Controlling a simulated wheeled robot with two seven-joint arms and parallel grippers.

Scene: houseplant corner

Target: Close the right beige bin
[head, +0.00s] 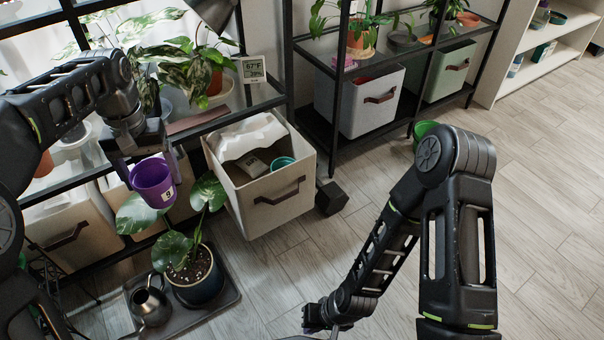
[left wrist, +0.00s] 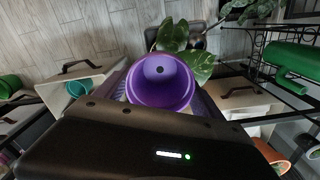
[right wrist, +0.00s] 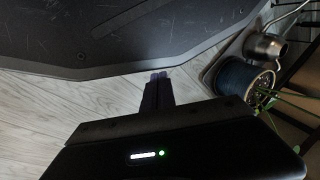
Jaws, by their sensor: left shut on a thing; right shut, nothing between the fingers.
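The right beige bin (head: 273,205) is pulled out from the shelf, its open top showing a white bag, a small box and a teal pot; it also shows in the left wrist view (left wrist: 62,92). Another beige bin (head: 68,235) sits under the same shelf at the left. My left gripper (head: 143,156) is shut on a purple pot (head: 154,184), held up left of the right bin; the pot fills the middle of the left wrist view (left wrist: 160,85). My right gripper (right wrist: 158,82) is shut and empty, low over the floor near my base.
A potted plant (head: 194,283) and a metal watering can (head: 150,303) stand on a dark tray (head: 238,298) in front of the shelf. A black block (head: 331,198) lies beside the right bin. A green pot (head: 424,130) is behind my right arm. Floor at the right is clear.

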